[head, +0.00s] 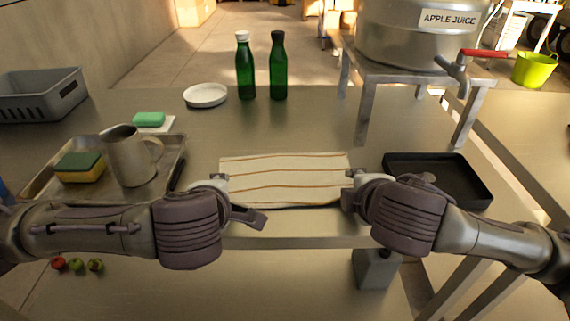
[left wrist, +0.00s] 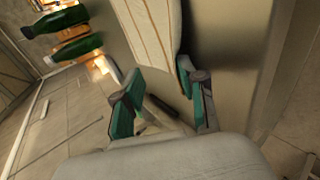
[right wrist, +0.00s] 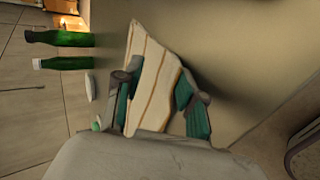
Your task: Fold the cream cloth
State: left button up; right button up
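The cream cloth (head: 284,179) with brown stripes lies on the metal table, between my two grippers in the head view. My left gripper (head: 241,198) is open at its left edge. In the left wrist view the cloth (left wrist: 152,28) lies ahead of the spread fingers (left wrist: 162,85), its edge close to one fingertip. My right gripper (head: 348,189) is at its right edge. In the right wrist view the fingers (right wrist: 157,92) are apart, with the cloth (right wrist: 154,75) showing between and beyond them. I cannot tell whether either gripper touches it.
A tray (head: 47,189) with a mug (head: 127,158) and sponge (head: 80,167) is left. A black tray (head: 455,197) is right, near the juice dispenser stand (head: 362,105). Two green bottles (head: 245,70) and a white dish (head: 205,95) stand behind. The table's front edge is near.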

pick_arm(q)
jog(key=shift+r, duration=0.1)
pick_arm(e)
jog(key=shift+r, duration=0.1)
pick_arm(q)
jog(key=shift+s+r, duration=0.1)
jog(key=shift+r, duration=0.25)
pick_arm(e)
jog(key=shift+s+r, duration=0.1)
jog(key=shift+r, duration=0.25)
pick_arm(q)
jog(key=s+r, duration=0.3)
jog(key=r, duration=0.5)
jog(key=shift+s, duration=0.4)
pick_arm(e)
jog(key=s+r, duration=0.3)
jog(key=r, duration=0.5)
jog(key=shift+s, duration=0.4)
